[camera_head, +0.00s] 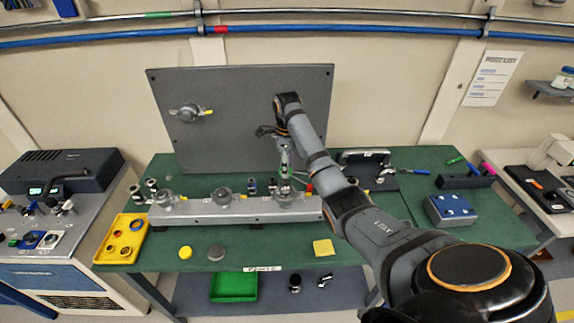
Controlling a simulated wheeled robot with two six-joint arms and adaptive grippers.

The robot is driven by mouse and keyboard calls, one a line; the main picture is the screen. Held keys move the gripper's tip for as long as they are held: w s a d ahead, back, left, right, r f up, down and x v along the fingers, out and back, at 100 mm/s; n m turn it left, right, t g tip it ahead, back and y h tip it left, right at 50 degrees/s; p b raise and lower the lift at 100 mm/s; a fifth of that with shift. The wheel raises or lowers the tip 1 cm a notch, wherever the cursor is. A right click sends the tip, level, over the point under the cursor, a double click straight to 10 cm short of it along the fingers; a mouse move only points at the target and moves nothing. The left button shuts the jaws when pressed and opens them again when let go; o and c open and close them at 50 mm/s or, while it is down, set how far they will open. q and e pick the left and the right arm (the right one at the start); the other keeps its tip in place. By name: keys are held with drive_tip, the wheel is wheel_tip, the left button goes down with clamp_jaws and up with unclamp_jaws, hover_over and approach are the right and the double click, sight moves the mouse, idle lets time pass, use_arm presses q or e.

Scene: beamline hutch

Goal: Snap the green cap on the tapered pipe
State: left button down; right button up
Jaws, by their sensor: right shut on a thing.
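My right gripper (285,174) points down over the right end of a grey manifold block (180,212) on the green bench. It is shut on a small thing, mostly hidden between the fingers. Green shows there, and it looks like the green cap, but it is too small to be sure. Just below the fingertips is the right-hand round valve fitting (287,198) on the block. I cannot tell whether the held thing touches it. I cannot make out which fitting is the tapered pipe. My left gripper is not in view.
A grey upright panel (240,85) with a valve (188,112) stands behind. A yellow tray (108,240) is at left. A yellow disc (216,253) and yellow pad (323,249) lie in front. A blue block (451,209) and black rack (465,182) are at right.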

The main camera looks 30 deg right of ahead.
drive_tip(key=shift+f, duration=0.15)
drive_tip(key=o, duration=0.8)
